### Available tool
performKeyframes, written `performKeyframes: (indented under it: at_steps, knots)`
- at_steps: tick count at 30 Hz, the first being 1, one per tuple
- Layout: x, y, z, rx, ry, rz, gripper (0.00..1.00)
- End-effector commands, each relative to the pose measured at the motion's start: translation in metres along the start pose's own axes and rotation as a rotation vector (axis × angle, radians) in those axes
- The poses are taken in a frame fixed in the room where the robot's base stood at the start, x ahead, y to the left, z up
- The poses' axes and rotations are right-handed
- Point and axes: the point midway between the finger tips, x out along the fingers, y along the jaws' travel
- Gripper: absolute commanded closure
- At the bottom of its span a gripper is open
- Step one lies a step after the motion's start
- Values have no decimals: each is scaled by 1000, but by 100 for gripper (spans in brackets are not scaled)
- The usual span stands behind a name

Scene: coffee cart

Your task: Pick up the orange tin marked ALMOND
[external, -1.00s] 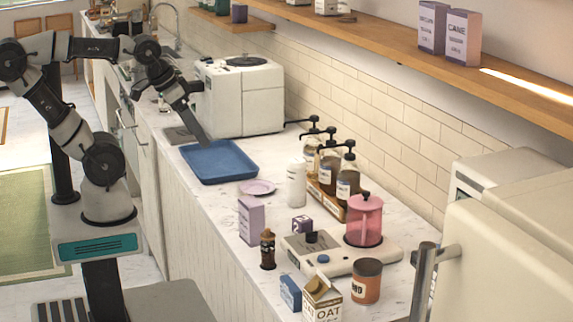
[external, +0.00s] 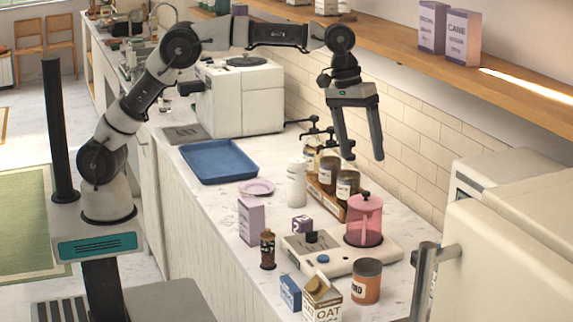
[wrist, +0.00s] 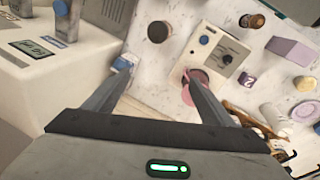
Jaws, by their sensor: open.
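The orange tin (external: 367,282) has a dark lid and a pale label, of which only "ND" reads clearly. It stands upright on the counter, right of the oat carton and in front of the scale. In the wrist view, a dark round lid, likely this tin (wrist: 158,31), lies beyond my fingertips and slightly left of the scale. My gripper (external: 362,155) is open and empty, fingers pointing down, high above the counter. In the external view it appears well above the tin, by the tiled wall. It also shows in the wrist view (wrist: 158,70).
A pink press (external: 364,222) stands on the white scale (external: 325,262) behind the tin. The oat carton (external: 322,298), a blue box (external: 290,293) and a brown bottle (external: 267,249) are nearby. Pump bottles (external: 346,184) line the wall. A shelf (external: 400,50) runs above.

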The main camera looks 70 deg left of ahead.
Motion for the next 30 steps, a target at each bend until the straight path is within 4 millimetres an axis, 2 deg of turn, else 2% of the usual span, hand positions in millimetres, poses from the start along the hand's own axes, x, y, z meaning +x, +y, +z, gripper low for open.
performKeyframes:
  at_steps: [1,3,7,9,14,27,30]
  knots:
    - [35,14,6,-16,-27,-43,23]
    - [70,28,15,-50,-49,-97,23]
    - [119,43,33,-93,-68,-176,23]
    - [135,48,41,-105,-71,-204,23]
    - [155,50,48,-119,-73,-229,23]
    - [240,29,56,-119,-74,-231,23]
    - [255,26,57,-119,-74,-230,23]
